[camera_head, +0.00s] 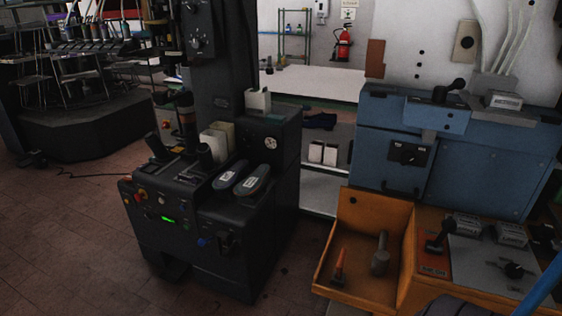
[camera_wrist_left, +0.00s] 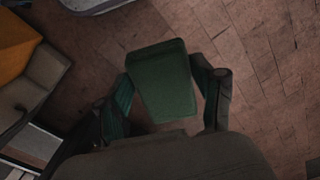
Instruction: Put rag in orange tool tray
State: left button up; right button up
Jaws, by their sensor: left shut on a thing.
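The orange tool tray (camera_head: 335,287) is at the lower right of the head view, open at the top. An orange-handled tool (camera_head: 338,266) and a grey tool (camera_head: 380,254) are in it. In the left wrist view, my left gripper (camera_wrist_left: 165,95) is shut on a dark green, flat-faced thing (camera_wrist_left: 164,80), held above the floor. I cannot tell whether this is the rag. A dark blue, cloth-like thing (camera_head: 319,120) lies on the shelf behind in the head view. Neither gripper is visible in the head view.
A black machine (camera_head: 240,225) with two shoe-shaped pieces (camera_head: 243,180) on it stands left of the tray. A blue machine (camera_head: 480,165) stands behind it. Controls sit on the panel (camera_head: 475,262) to the right. Brown tiled floor (camera_head: 75,255) is clear at left.

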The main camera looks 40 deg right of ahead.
aim_at(350, 248)
jog(key=i+z, duration=0.1)
jog(key=i, duration=0.4)
jog(key=i+j+z, duration=0.1)
jog(key=i, duration=0.35)
jog(key=i+j+z, duration=0.1)
jog(key=i, duration=0.4)
jog(key=i+j+z, duration=0.1)
jog(key=i, duration=0.35)
jog(key=j+z, duration=0.1)
jog(key=z, duration=2.2)
jog(key=i+l+z, duration=0.1)
jog(key=z, duration=0.3)
jog(key=i+z, duration=0.2)
jog(key=z, duration=0.2)
jog(key=i+z, duration=0.2)
jog(key=z, duration=0.25)
